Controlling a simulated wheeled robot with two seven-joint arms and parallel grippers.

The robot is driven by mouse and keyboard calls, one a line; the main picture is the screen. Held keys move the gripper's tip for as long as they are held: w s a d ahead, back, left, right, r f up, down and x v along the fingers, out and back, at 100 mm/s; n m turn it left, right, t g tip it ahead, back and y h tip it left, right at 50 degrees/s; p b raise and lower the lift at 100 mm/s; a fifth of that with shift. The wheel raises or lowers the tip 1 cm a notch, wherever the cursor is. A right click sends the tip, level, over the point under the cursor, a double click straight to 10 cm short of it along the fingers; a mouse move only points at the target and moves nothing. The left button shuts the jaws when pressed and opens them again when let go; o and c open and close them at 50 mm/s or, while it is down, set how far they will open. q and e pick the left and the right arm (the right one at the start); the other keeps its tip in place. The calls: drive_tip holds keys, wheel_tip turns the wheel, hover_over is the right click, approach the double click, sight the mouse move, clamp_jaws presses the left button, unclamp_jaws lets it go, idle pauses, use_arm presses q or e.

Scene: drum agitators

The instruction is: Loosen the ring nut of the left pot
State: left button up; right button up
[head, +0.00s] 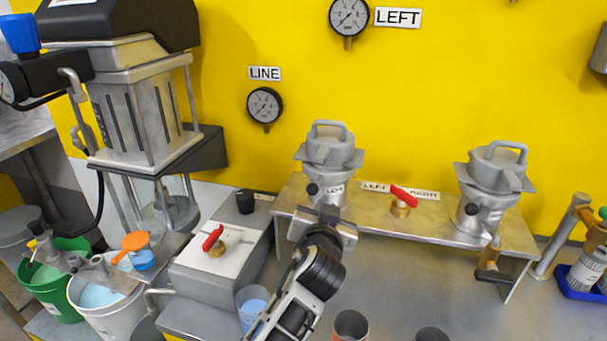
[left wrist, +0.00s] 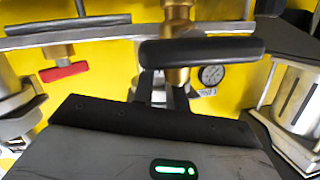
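The left pot (head: 328,178) is a grey metal pot with a "LEFT" label, upright on the shelf. Its looped top handle and winged collar (head: 330,158), apparently the ring nut, show in the head view. My left gripper (head: 325,213) is in front of the pot's lower part at the shelf edge, below the collar and apart from it. In the left wrist view, its fingers (left wrist: 165,92) are close to a brass fitting (left wrist: 177,72) with a black bar handle (left wrist: 200,51). Whether they grip it is unclear. My right gripper is out of view.
A similar right pot (head: 490,190) stands on the shelf (head: 375,222), with a red-handled valve (head: 402,202) between the pots. A tall drum machine (head: 140,110) and a box with another red valve (head: 215,245) are on the left. Cups stand on the bench below.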

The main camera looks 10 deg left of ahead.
use_arm(q)
drive_tip(key=s+d+r+n+h, duration=0.1)
drive_tip(key=d+r, duration=0.3)
drive_tip(key=d, duration=0.5)
drive_tip(key=shift+d+r+n+h, duration=0.2)
drive_tip(key=shift+n+h, duration=0.2)
drive_tip(key=shift+h, duration=0.2)
drive_tip(key=w+d+b, duration=0.1)
drive_tip(key=d, duration=0.6)
drive_tip(key=shift+o, duration=0.3)
drive_tip(key=shift+w+a, duration=0.15)
drive_tip(key=shift+a, duration=0.05)
drive_tip(key=o, duration=1.5)
drive_tip(key=shift+r, duration=0.1)
